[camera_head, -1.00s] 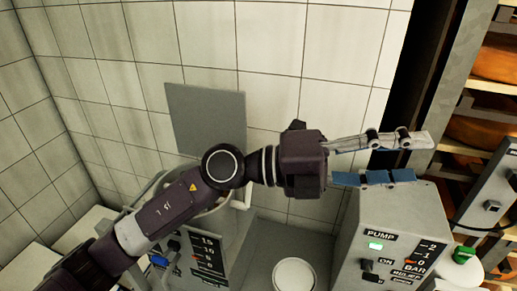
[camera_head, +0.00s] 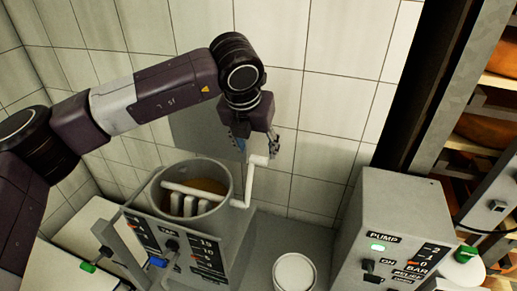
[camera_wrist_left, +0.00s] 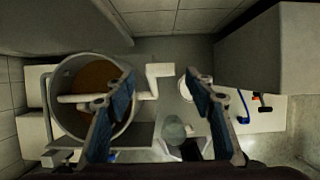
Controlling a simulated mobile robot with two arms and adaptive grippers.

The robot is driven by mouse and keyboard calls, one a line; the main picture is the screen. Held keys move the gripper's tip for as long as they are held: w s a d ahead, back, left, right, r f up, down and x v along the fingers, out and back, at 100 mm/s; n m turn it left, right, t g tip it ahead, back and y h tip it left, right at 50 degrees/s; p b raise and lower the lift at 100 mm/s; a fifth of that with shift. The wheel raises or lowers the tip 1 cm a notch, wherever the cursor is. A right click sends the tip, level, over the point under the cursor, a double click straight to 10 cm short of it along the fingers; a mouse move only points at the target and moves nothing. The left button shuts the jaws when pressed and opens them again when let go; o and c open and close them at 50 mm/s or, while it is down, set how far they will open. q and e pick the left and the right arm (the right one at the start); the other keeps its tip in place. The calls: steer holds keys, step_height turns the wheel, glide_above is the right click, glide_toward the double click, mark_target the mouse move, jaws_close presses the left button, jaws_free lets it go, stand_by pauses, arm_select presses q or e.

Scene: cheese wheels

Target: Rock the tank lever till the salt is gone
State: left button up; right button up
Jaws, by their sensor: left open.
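The round grey tank (camera_head: 216,228) stands left of centre with brownish liquid (camera_head: 207,186) inside and a white paddle (camera_head: 178,204) across it. A white cranked lever (camera_head: 249,188) comes out of its right side and rises to a short grip (camera_head: 259,160). My left gripper (camera_head: 256,143) points down just above the grip, fingers open. In the left wrist view the open fingers (camera_wrist_left: 162,92) lie on either side of the lever end (camera_wrist_left: 159,71), apart from it. I cannot make out any salt in the liquid. My right gripper is not in view.
A pump box (camera_head: 400,225) with a green light stands at the right. A round white lid or pot (camera_head: 294,272) sits between it and the tank. A labelled panel with switches (camera_head: 170,246) fronts the tank. Shelves of cheese wheels (camera_head: 485,130) stand at far right.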

mark_target(259, 157)
arm_select(q)
steer(key=shift+p+x, duration=0.7)
steer(key=shift+x, duration=1.35)
jaws_close()
